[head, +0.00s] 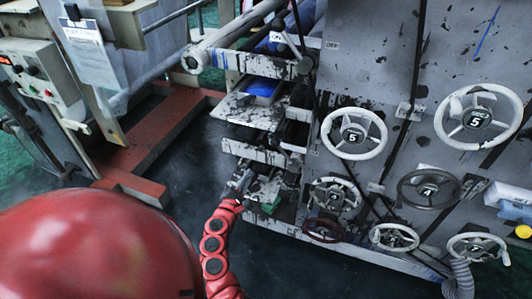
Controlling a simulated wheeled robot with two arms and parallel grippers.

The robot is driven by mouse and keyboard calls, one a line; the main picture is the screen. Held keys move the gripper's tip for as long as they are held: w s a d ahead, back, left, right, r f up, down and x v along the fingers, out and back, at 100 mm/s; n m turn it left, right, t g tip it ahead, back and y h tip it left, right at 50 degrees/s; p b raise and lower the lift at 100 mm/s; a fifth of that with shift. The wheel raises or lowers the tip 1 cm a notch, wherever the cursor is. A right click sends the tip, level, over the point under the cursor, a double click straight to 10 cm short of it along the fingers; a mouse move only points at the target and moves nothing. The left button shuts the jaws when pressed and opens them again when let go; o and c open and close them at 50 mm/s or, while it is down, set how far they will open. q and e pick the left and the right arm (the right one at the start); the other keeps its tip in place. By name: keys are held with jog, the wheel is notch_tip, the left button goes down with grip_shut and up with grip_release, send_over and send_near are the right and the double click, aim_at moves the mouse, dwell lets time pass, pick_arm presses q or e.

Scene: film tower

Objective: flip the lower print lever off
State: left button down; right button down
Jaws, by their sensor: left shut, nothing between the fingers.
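My left gripper (242,181) is at the end of the red arm rising from the bottom of the head view. It is shut and empty, in front of the lowest shelf-like part of the print tower (262,188). I cannot clearly pick out the lower print lever among the dark, paint-spattered parts there, nor tell whether the gripper touches it. Higher up, a lever (290,42) stands between a small ON label (276,38) and an OFF label (332,46). My right gripper is not in view.
Several handwheels, including a white one marked 5 (353,133) and a dark red one (322,230), stick out from the grey side panel (385,60) at right. A control box (38,80) and a red floor beam (155,135) are at left. Dark floor (290,272) is open below.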

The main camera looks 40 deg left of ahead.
aim_at(285, 155)
pick_arm(q)
jog(key=w+r+p, duration=0.1)
jog(key=w+r, duration=0.1)
jog(key=w, duration=0.9)
jog(key=shift+w+r+p, duration=0.2)
jog(key=shift+p, duration=0.2)
jog(key=shift+r, duration=0.1)
jog(key=shift+d+r+m, duration=0.15)
jog(key=shift+r+m, duration=0.05)
jog(key=shift+m, duration=0.1)
